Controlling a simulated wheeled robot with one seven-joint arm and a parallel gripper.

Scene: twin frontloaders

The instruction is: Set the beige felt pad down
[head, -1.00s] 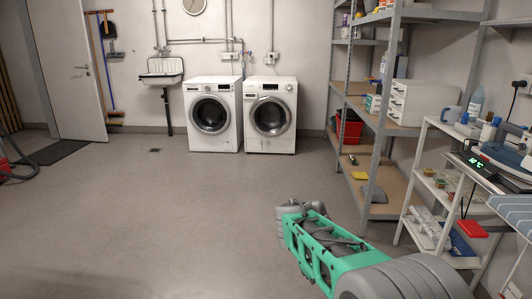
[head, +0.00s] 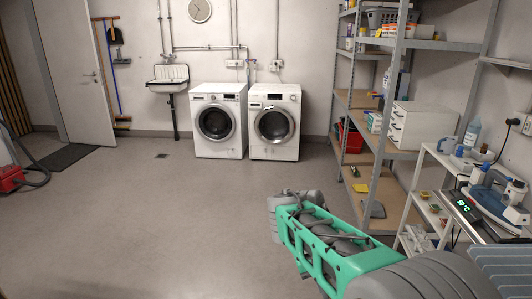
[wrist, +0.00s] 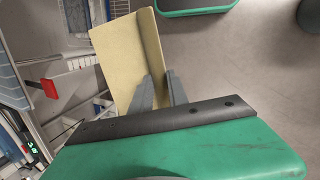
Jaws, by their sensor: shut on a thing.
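The beige felt pad (wrist: 132,55) shows in the wrist view as a pale yellow-beige slab. My gripper (wrist: 158,85) is shut on its right edge, and the pad sticks out beyond the fingers. The pad is held in the air, with shelving to its left and grey floor to its right. In the head view my green and grey arm reaches forward from the lower right. The fingers and the pad cannot be made out there.
A white shelf trolley (head: 424,160) and grey metal racking (head: 382,120) stand at the right. An iron (head: 492,200) and a digital display (head: 463,207) are near the right edge. Two washing machines (head: 219,125) stand at the back wall.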

